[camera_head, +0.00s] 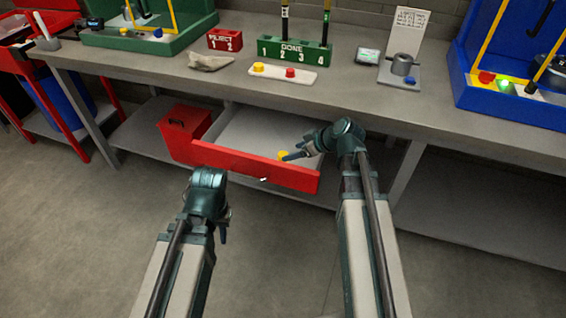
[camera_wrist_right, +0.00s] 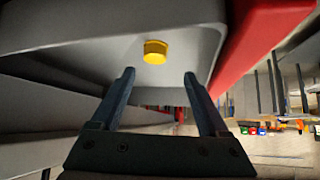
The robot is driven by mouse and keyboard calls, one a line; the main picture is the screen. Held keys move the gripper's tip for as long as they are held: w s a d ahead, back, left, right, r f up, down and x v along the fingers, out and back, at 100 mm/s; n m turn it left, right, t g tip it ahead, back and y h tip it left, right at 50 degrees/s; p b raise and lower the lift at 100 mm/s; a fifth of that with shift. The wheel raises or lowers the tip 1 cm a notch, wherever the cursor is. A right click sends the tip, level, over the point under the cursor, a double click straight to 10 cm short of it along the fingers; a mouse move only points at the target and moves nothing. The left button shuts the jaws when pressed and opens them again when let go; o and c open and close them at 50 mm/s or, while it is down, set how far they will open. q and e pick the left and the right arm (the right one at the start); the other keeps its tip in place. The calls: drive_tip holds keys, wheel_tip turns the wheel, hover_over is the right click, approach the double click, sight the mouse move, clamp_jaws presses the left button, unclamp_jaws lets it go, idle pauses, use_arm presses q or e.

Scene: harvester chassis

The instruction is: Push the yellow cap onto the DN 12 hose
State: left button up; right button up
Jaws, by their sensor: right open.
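A yellow cap (camera_head: 283,154) lies in the open red-fronted drawer (camera_head: 240,164) under the bench. It also shows in the right wrist view (camera_wrist_right: 155,51) on the drawer's grey surface, just beyond the fingertips. My right gripper (camera_head: 296,155) reaches into the drawer beside this cap. In the right wrist view its fingers (camera_wrist_right: 158,76) are apart with nothing between them. My left gripper (camera_head: 223,234) hangs in front of the drawer, and its fingers are too small to read. Dark hoses stand in the green DONE block (camera_head: 295,50); I cannot tell which hose is DN 12.
A white tray (camera_head: 281,80) on the bench holds another yellow cap (camera_head: 258,67) and a red cap (camera_head: 290,72). A red REJECT block (camera_head: 225,40) stands behind. A green station (camera_head: 150,40) is left, a blue one (camera_head: 510,95) right. The red drawer front rises between my arms and the bench.

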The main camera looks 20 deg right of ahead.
sight(283, 155)
drive_tip(key=shift+b+x, duration=0.3)
drive_tip(key=shift+x, duration=0.6)
drive_tip(key=b+x, duration=0.2)
drive_tip(key=x, duration=0.1)
drive_tip(key=b+x, duration=0.2)
drive_tip(key=shift+w+d+f, duration=0.2)
drive_tip(key=shift+w+d, duration=0.05)
drive_tip(key=shift+w, duration=0.1)
drive_tip(key=shift+r, duration=0.15)
clamp_jaws()
wheel_tip(283, 155, up, 10)
drive_tip(key=p, duration=1)
